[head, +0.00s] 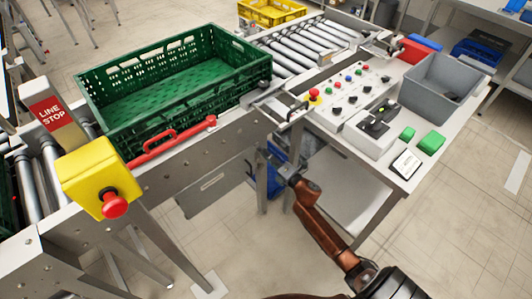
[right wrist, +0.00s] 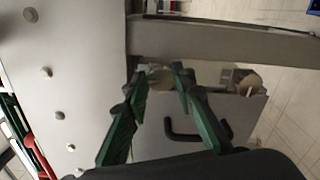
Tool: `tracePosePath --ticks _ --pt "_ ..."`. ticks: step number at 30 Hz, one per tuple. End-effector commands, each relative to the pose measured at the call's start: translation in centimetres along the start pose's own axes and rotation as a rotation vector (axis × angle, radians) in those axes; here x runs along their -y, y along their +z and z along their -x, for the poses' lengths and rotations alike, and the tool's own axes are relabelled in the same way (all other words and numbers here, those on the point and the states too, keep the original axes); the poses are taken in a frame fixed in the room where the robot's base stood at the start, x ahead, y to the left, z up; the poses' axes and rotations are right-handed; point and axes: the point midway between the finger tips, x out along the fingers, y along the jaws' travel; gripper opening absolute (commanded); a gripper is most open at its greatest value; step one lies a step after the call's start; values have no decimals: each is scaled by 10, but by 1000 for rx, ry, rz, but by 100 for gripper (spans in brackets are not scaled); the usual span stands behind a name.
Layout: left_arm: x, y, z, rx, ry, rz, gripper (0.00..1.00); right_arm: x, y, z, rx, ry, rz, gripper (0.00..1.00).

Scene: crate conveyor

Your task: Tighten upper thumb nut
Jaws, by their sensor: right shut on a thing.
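My right gripper (head: 284,170) reaches from below to the side of the conveyor frame, under the crossing between conveyor and control table. In the right wrist view the fingers of my right gripper (right wrist: 161,80) are closed around a small pale round knob, the thumb nut (right wrist: 160,76), just by a grey metal bar. The fingers hide part of the nut. A second round knob (right wrist: 248,82) shows to the right, apart from the fingers. In the head view the gripper and frame hide the nut. My left gripper is not in view.
A green crate (head: 262,72) stands on the conveyor. A red handle (head: 172,141) lies along the conveyor's near edge. A yellow stop box (head: 101,178) sticks out at left. The control table (head: 398,183) stands at right. A panel with a dark handle (right wrist: 195,134) lies behind the fingers.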

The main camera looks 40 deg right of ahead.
Motion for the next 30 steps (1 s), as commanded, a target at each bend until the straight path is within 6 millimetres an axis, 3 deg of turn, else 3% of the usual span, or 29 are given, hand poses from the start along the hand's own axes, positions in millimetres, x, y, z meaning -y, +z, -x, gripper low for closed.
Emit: tracePosePath --ticks 10,26,27,30 --pt "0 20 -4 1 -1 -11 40 0 1 0 2 -1 -127 0" --pt "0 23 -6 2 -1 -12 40 2 1 0 2 -2 -146 0" --pt "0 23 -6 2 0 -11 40 2 1 0 2 -2 -146 27" --pt "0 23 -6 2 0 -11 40 1 0 0 1 -2 -146 34"
